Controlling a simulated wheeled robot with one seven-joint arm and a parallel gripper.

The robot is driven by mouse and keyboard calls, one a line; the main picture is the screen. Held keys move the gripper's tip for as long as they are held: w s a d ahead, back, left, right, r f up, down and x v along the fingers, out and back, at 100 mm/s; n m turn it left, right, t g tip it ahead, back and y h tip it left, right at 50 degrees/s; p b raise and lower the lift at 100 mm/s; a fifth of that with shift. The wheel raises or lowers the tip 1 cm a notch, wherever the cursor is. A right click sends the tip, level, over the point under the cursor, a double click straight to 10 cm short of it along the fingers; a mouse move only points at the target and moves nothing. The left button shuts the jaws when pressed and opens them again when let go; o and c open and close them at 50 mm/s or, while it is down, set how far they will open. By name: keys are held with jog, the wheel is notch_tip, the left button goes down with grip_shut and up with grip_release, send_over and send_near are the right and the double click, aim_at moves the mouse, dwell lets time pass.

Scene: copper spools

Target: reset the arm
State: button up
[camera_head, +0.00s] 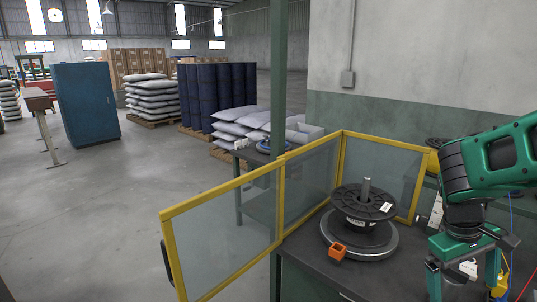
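My gripper (463,284) hangs from my green and black arm at the right edge of the view, pointing down over the dark workbench (315,281). Its two green fingers are spread wide apart, and their tips run near the bottom of the picture. A small white item shows between the fingers, and I see no contact with it. A black spool (364,202) stands on a round grey turntable base (340,243) with a metal spindle through it, left of my gripper and apart from it.
Yellow-framed clear guard panels (225,235) enclose the bench's left and back. Blue and red cables hang at the far right. Open floor lies left.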

jog(key=s+a+r+m+y, duration=0.1)
jog(key=s+a+m, duration=0.1)
jog(key=s, duration=0.3)
jog(key=s+a+r+m+t+y, duration=0.1)
jog(key=s+m+y, duration=0.1)
jog(key=s+m, duration=0.3)
jog(key=shift+s+a+r+y, duration=0.3)
jog(key=shift+s+a+r, duration=0.1)
jog(key=shift+s, duration=0.05)
